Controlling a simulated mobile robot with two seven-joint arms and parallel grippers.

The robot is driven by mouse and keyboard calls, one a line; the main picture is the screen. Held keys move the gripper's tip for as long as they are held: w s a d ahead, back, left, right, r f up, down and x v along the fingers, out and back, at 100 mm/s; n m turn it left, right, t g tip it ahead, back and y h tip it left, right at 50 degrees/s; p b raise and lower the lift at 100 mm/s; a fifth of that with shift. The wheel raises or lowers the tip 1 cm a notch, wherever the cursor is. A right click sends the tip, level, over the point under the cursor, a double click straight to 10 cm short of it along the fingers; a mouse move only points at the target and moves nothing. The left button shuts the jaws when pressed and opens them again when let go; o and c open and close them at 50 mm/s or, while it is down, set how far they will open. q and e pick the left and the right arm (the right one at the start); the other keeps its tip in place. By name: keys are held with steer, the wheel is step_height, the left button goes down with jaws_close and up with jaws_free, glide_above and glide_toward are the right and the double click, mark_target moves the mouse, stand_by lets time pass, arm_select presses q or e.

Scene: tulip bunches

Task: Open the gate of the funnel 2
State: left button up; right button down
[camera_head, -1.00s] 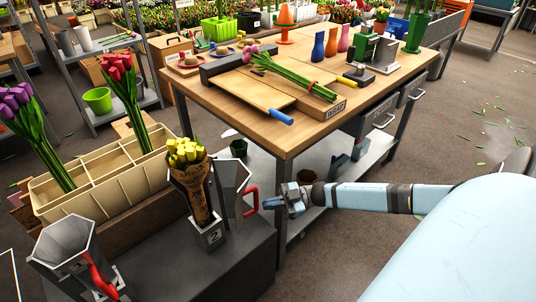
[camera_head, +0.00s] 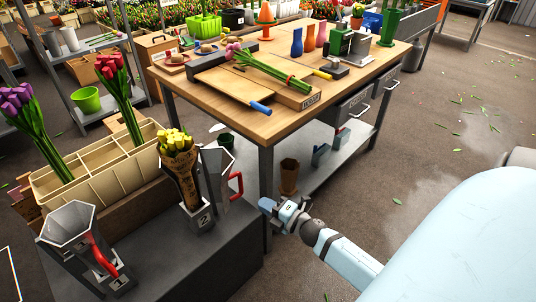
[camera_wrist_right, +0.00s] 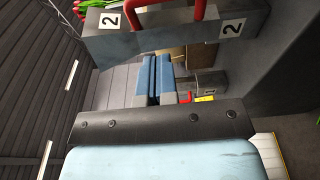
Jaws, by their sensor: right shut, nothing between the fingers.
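Funnel 2 (camera_head: 201,222) is a grey metal holder marked 2 on the dark stand. A paper-wrapped bunch of yellow tulips (camera_head: 182,165) stands upright in it. Its grey gate panel (camera_head: 216,172) stands out to the right of the bunch, whose paper shows uncovered. The red handle (camera_head: 237,187) is on the panel's right side. My right gripper (camera_head: 268,206) is shut and empty, right of the handle and apart from it. In the right wrist view its blue fingers (camera_wrist_right: 158,78) are together below a grey part with 2 labels (camera_wrist_right: 165,34). My left gripper is not in view.
Funnel 1 (camera_head: 72,228), with a red handle, stands at the front left. A cream divided crate (camera_head: 95,172) with tulips is behind it. A wooden worktable (camera_head: 215,100) stands behind my right gripper, its leg close by. The floor to the right is open.

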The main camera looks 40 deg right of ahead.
arm_select(q)
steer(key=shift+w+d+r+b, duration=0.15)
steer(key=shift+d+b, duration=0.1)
steer(key=shift+b, duration=0.3)
arm_select(e)
steer(key=d+x, duration=0.2)
steer(key=x, duration=0.7)
steer(key=shift+w+d, duration=0.25)
steer(key=shift+w, duration=0.25)
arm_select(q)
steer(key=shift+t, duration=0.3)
arm_select(e)
steer(key=shift+r, duration=0.1)
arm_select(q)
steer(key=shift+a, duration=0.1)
arm_select(e)
steer(key=w+d, duration=0.2)
steer(key=shift+w+d, duration=0.25)
steer(key=shift+d, duration=0.1)
steer(key=shift+s, duration=0.1)
